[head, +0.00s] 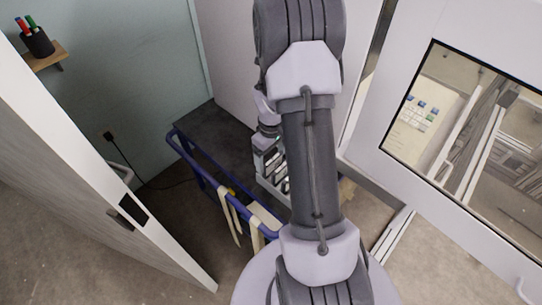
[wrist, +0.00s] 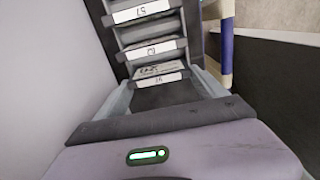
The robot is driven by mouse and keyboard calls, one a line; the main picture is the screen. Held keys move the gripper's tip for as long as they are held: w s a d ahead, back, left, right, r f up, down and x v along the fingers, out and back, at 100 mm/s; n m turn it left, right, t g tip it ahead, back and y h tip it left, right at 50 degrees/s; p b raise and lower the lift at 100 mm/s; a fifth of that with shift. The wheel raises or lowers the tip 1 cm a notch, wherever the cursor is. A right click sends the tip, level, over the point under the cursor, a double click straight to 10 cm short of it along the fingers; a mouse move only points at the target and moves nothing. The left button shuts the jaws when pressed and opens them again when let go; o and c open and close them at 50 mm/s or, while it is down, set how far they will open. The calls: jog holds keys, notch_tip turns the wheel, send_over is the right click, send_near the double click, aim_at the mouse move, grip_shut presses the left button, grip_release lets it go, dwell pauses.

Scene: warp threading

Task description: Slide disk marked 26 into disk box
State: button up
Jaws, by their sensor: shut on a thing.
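In the wrist view, the disk (wrist: 158,78) has a white label that reads upside down, seemingly 26. It is closest to my gripper (wrist: 165,88), whose grey fingers reach along both sides of it and are shut on it. Other slots above hold disks with upside-down labels, one like 57 (wrist: 140,11) and one like 63 (wrist: 152,48). They sit in the dark disk box (wrist: 107,42). I cannot tell how deep the held disk sits.
The box stands on a dark cart (head: 215,130) with a blue rail (head: 196,180) and pale cloths (head: 230,215) hanging from it. An open door (head: 90,165) is at left. A white windowed panel (head: 375,120) is at right. A pen cup (head: 37,41) stands on a wall shelf.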

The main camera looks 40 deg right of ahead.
dwell(0.3)
jog(key=o, duration=1.3)
notch_tip(320, 180, up, 17)
jog(key=p, duration=0.6)
jog(key=shift+r+p, duration=0.15)
jog(key=shift+p, duration=0.15)
